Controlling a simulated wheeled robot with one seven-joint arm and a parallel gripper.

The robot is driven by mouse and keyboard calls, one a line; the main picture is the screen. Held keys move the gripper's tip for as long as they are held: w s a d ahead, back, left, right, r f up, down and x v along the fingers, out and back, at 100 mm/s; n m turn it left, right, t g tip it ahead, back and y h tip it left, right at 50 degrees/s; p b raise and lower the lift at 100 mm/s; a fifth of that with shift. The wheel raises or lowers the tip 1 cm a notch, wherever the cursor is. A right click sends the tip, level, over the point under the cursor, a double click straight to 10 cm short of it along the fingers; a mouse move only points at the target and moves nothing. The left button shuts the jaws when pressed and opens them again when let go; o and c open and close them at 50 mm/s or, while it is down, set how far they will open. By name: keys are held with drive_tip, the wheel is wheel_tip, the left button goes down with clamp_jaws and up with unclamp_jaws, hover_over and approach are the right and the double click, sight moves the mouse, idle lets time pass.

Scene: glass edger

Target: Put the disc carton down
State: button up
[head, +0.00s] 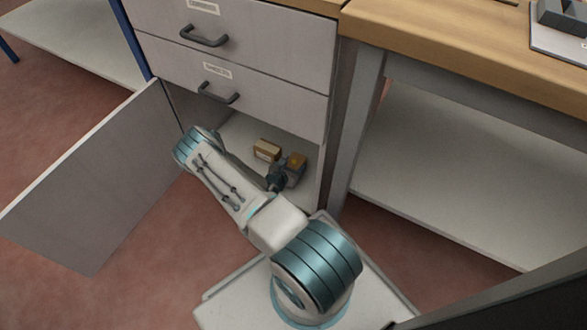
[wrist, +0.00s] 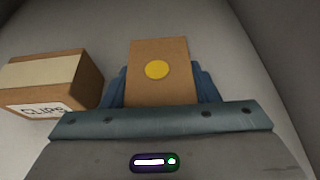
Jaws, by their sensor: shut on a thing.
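The disc carton (wrist: 158,72) is a brown box with a yellow disc on its face. In the wrist view it sits between the blue fingers of my gripper (wrist: 157,88), which is shut on it. In the head view the carton (head: 296,160) shows small, inside the open lower compartment of the cabinet, at the end of my arm. My gripper (head: 286,172) reaches into that compartment. Whether the carton touches the compartment floor is hidden.
A carton marked CLIPS (wrist: 50,82) stands left of the disc carton with a small gap; it also shows in the head view (head: 267,150). The cabinet door (head: 95,180) stands open at left. Closed drawers (head: 235,80) are above. Pale compartment floor lies free behind the cartons.

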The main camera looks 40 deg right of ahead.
drive_tip(key=shift+f, duration=0.1)
drive_tip(key=shift+f, duration=0.1)
drive_tip(key=shift+f, duration=0.15)
drive_tip(key=o, duration=1)
drive_tip(key=shift+o, duration=0.2)
drive_tip(key=shift+r, duration=0.25)
drive_tip(key=shift+s+a+r+p, duration=0.1)
drive_tip(key=shift+a+r+p, duration=0.1)
drive_tip(key=shift+a+p, duration=0.15)
drive_tip(key=p+v, duration=0.4)
drive_tip(key=v, duration=0.7)
drive_tip(key=shift+s, duration=0.1)
